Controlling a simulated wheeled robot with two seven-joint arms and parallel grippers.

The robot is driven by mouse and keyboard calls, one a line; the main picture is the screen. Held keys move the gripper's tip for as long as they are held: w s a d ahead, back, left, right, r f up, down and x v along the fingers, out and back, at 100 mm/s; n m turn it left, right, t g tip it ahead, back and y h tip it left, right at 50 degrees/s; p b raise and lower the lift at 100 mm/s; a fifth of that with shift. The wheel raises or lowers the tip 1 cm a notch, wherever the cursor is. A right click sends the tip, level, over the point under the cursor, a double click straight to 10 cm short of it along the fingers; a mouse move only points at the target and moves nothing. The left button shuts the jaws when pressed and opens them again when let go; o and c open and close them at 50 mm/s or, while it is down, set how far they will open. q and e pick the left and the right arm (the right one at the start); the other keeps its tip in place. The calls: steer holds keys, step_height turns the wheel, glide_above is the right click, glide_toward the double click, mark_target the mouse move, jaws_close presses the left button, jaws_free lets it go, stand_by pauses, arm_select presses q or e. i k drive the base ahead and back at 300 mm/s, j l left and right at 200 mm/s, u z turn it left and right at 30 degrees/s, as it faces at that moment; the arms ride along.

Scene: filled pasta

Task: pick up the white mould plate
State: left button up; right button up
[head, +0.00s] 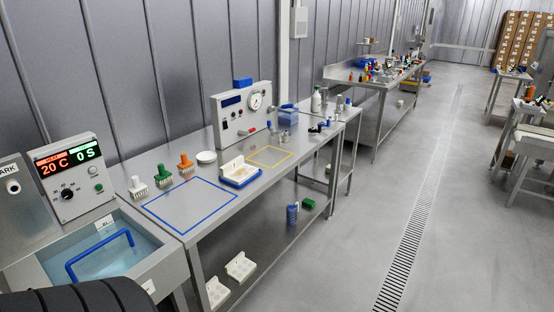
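A white, block-like plate (239,168) sits on a blue-edged base (242,184) on the steel table, between the blue outlined square and the yellow outlined square. Two more white plates with round hollows stand on the lower shelf: one at the left (217,292), one further right (240,265). Which of these is the white mould plate I cannot tell for certain. Neither of my grippers is in view.
Green (163,175) and orange (186,163) handled stamps and a white round dish (206,157) stand along the table's back. A water bath (100,254) adjoins at left. The blue outlined area (180,218) is empty. Open floor (340,240) lies right.

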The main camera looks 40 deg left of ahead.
mark_target(237, 171)
steer(key=i, duration=1.85)
steer(key=i+u, duration=0.1)
steer(key=u, duration=0.3)
steer(key=i+u, duration=0.1)
steer(key=u, duration=0.35)
steer(key=i+l+u, duration=0.1)
steer(key=u, duration=0.3)
steer(key=i+l+u, duration=0.1)
steer(key=u, duration=0.3)
